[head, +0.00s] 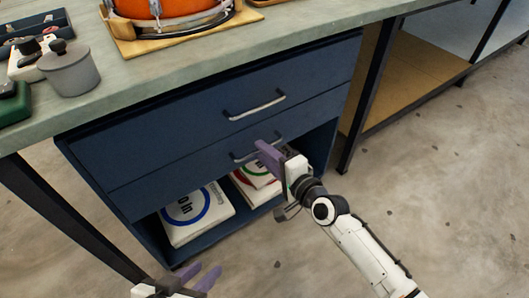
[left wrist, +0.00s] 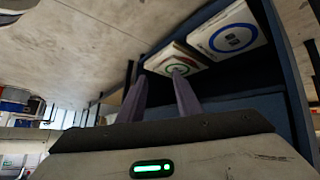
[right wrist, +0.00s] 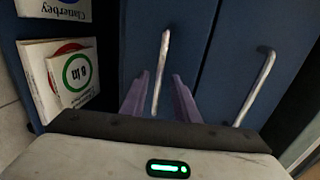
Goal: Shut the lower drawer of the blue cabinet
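The blue cabinet (head: 120,165) under the bench has an upper drawer (head: 190,115) and a lower drawer (head: 170,180), each with a metal bar handle. The lower drawer's front looks about flush with the upper one; I cannot tell any small gap. My right gripper (head: 270,158) is at the lower drawer's handle (head: 240,157) and partly covers it. In the right wrist view, its open purple fingers (right wrist: 160,97) stand on either side of the lower handle (right wrist: 161,70). My left gripper (head: 205,281) is open and empty, low in front of the cabinet; it also shows in the left wrist view (left wrist: 160,98).
Below the drawers, an open shelf holds white boxes with a blue ring (head: 196,214) and a green ring (head: 257,172). A grey pot (head: 70,72) and an orange drum (head: 160,8) stand on the bench top (head: 130,75). Floor to the right is clear.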

